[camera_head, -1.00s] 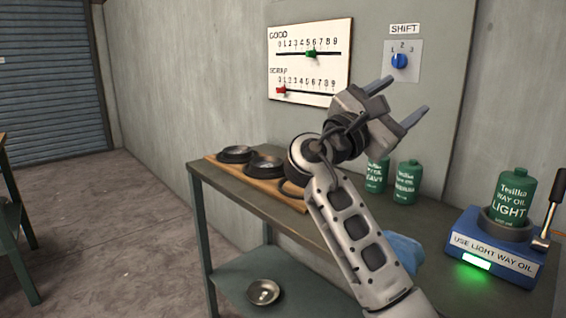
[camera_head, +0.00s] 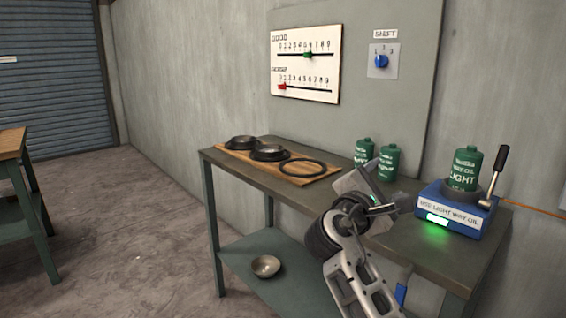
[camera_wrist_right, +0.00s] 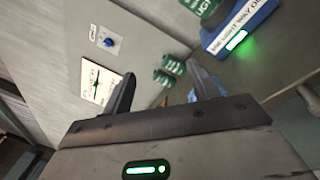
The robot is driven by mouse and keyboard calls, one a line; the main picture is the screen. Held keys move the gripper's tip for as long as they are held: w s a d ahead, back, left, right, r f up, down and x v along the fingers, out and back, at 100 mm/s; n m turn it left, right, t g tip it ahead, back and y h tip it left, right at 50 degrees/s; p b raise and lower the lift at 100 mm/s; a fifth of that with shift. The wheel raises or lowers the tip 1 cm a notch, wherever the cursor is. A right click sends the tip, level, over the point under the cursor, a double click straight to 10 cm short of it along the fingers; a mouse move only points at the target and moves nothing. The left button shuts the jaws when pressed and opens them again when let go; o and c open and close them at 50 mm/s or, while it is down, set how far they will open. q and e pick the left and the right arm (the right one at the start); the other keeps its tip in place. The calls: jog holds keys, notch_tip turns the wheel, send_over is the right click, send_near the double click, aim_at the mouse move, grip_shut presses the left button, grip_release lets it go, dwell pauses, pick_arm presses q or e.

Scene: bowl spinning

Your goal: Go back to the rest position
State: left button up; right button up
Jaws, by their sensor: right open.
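My right gripper (camera_head: 392,190) is over the right half of the grey-green workbench (camera_head: 415,250), in front of the green oil bottles. Its arm comes up from the bottom of the head view. In the right wrist view its two dark fingers (camera_wrist_right: 163,85) stand wide apart with nothing between them, so it is open and empty. My left gripper is not in the head view.
A wooden board (camera_head: 310,179) with dark rings lies on the bench's left. Green bottles (camera_head: 388,162) stand at the back. A blue stand (camera_head: 462,222) with a bottle and lever is at right. A bowl (camera_head: 265,266) sits on the lower shelf.

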jog(key=s+a+f+m+g+y+p, duration=0.1)
jog(key=s+f+m+y, duration=0.35)
jog(key=f, duration=0.85)
jog(key=s+a+f+m+g+y, duration=0.15)
jog(key=s+f+y, duration=0.55)
jog(key=f, duration=0.7)
jog(key=s+a+f+m+y, duration=0.1)
jog(key=s+f+m+y, duration=0.1)
jog(key=s+m, duration=0.3)
jog(key=s+a+f+m+g+y+p, duration=0.1)
jog(key=s+m, duration=0.4)
jog(key=s, duration=0.9)
jog(key=shift+a+f+y, duration=0.35)
jog(key=shift+f+y, duration=0.3)
jog(key=shift+f, duration=0.25)
jog(key=shift+s, duration=0.1)
